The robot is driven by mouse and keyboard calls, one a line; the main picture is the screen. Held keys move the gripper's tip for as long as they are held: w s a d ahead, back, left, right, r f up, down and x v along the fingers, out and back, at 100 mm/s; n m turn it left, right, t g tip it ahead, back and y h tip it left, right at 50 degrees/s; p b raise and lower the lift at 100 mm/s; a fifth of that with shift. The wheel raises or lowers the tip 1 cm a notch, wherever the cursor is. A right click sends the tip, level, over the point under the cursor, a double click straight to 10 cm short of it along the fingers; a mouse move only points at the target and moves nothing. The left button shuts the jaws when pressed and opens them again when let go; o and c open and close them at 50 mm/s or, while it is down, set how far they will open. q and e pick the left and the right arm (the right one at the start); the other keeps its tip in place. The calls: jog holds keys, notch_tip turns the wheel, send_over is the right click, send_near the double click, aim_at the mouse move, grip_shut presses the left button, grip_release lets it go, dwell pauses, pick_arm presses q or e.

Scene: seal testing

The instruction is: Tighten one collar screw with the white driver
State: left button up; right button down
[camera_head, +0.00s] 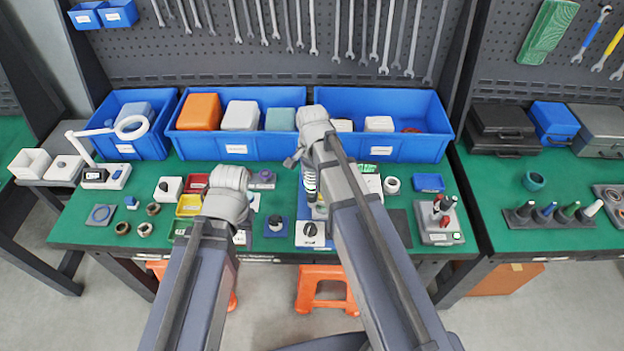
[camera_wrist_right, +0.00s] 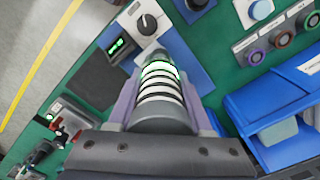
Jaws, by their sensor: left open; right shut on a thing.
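My right gripper (camera_wrist_right: 158,105) is shut on a white-and-black ringed cylinder (camera_wrist_right: 160,85) with a lit green band. Its far end points at a blue plate with a white knob box; contact cannot be told. In the head view the ringed cylinder (camera_head: 310,185) shows beside my right wrist. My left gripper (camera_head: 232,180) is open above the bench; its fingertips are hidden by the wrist. A white-tipped handle (camera_head: 590,210) stands in a rack on the right bench. Whether the held cylinder is the white driver is unclear. I cannot make out a collar screw.
The white box with a black knob (camera_head: 310,231) is near the bench's front edge. A grey rack with red and dark handles (camera_head: 440,220) stands to its right. Blue bins (camera_head: 235,145) line the back. Several small parts crowd the left of the green bench.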

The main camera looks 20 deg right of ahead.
jog(key=shift+r+p, duration=2.55)
